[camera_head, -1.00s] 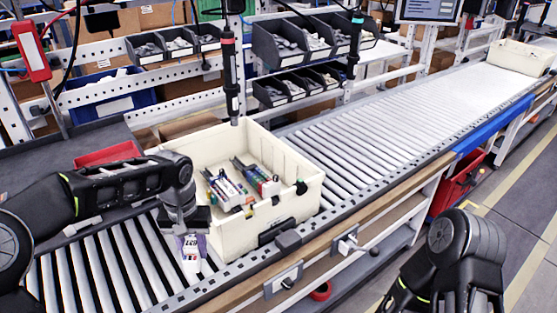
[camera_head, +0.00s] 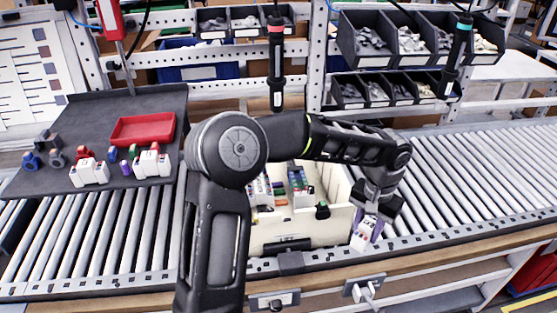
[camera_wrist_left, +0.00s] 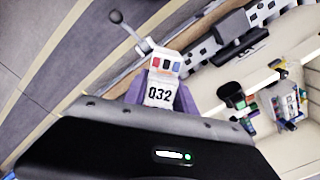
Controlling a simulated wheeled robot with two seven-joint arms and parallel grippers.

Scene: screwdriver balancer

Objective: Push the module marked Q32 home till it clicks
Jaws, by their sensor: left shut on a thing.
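The module marked Q32 (camera_wrist_left: 161,94) is white, with red and blue spots at its top end. My left gripper (camera_wrist_left: 160,104) is shut on it, purple fingers on either side. In the head view the module (camera_head: 363,236) hangs below my left gripper (camera_head: 372,226), just right of the cream tote (camera_head: 300,229) near the conveyor's front edge. Inside the tote are rails with coloured modules (camera_head: 298,181), partly hidden behind my left arm; the tote also shows at the right of the wrist view (camera_wrist_left: 293,150). My right gripper is not in view.
A dark shelf at left holds a red tray (camera_head: 143,130), white modules (camera_head: 90,173) and small coloured parts. Two hanging screwdrivers (camera_head: 276,65) (camera_head: 458,42) stand behind the tote. The roller conveyor (camera_head: 470,175) is clear to the right.

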